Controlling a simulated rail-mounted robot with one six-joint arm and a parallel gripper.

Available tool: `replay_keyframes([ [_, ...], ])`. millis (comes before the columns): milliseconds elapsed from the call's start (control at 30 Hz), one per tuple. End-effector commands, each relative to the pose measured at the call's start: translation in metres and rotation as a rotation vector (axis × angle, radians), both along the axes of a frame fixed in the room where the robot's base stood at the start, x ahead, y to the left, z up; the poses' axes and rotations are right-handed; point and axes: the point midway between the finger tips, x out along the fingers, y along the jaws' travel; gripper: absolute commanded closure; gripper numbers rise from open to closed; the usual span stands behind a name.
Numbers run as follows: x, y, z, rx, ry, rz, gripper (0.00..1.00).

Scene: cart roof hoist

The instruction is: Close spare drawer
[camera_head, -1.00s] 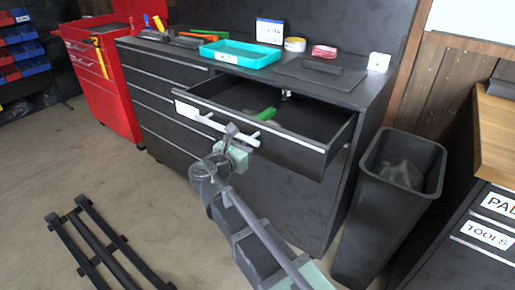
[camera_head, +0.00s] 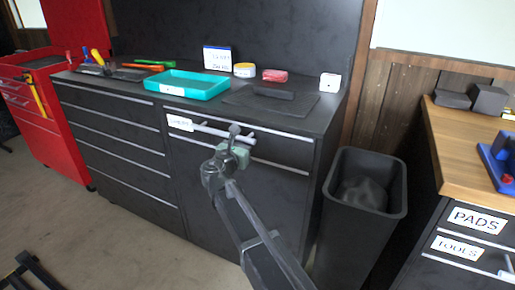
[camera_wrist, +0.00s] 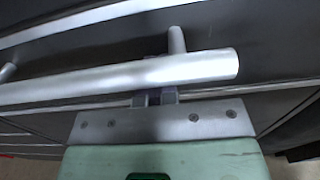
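The spare drawer (camera_head: 284,149) is the top drawer of the dark cabinet's right-hand column. Its front is flush with the cabinet in the head view, and its inside is hidden. It has a white label (camera_head: 180,122) at left and a pale bar handle (camera_head: 213,131). My gripper (camera_head: 236,133) is at the right part of this handle. In the wrist view, the handle bar (camera_wrist: 200,67) crosses in front of my gripper (camera_wrist: 155,98). Its two narrow fingers are close together and partly hidden by the bar; I cannot tell whether they touch the drawer front.
A teal tray (camera_head: 190,86), a dark mat (camera_head: 270,101) and small items lie on the cabinet top. A black bin (camera_head: 363,215) stands close at right, beside a wood-topped cabinet (camera_head: 470,150). A red cabinet (camera_head: 38,130) stands at left.

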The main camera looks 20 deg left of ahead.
Motion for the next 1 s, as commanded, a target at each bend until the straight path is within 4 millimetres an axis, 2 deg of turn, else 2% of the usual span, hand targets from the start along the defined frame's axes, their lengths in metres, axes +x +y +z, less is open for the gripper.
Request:
replay_keyframes([
  [200, 0.001, 0.009, 0.0, -0.001, -0.001, 0.014, 1.0],
  [633, 0.0, 0.008, 0.002, -0.003, -0.004, 0.012, 1.0],
  [767, -0.021, 0.005, 0.002, -0.002, -0.003, 0.009, 1.0],
  [1000, -0.091, 0.006, 0.001, 0.001, -0.002, 0.008, 1.0],
])
